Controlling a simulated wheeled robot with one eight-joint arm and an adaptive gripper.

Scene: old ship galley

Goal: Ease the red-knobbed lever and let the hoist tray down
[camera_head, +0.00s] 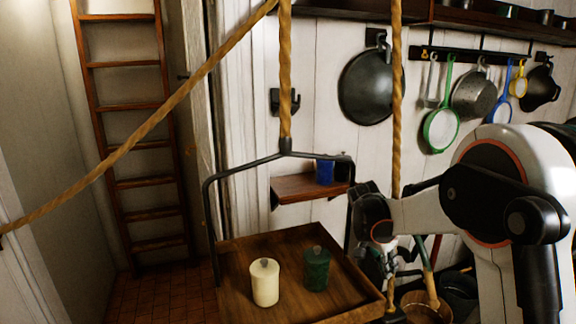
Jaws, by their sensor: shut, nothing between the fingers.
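The hoist tray (235,262) is a square wooden tray in a black metal frame (210,215), hung from a thick rope (285,80). It hangs roughly level and carries a cream lidded canister (264,284) and a dark green one (316,270). My gripper (390,276) is just right of the tray, pointing down beside a vertical rope (397,100). It is dark, small and partly hidden, and it is shut with nothing in it. A thin red upright piece (436,249) shows behind my arm. I cannot tell whether it is the lever; no red knob shows clearly.
A small wall shelf (300,188) holding a blue mug (324,172) is behind the tray. Pans (372,86) hang on the wall. A bucket (425,310) with a stick stands at lower right. A ladder (125,105) and slanting rope (150,122) are at left.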

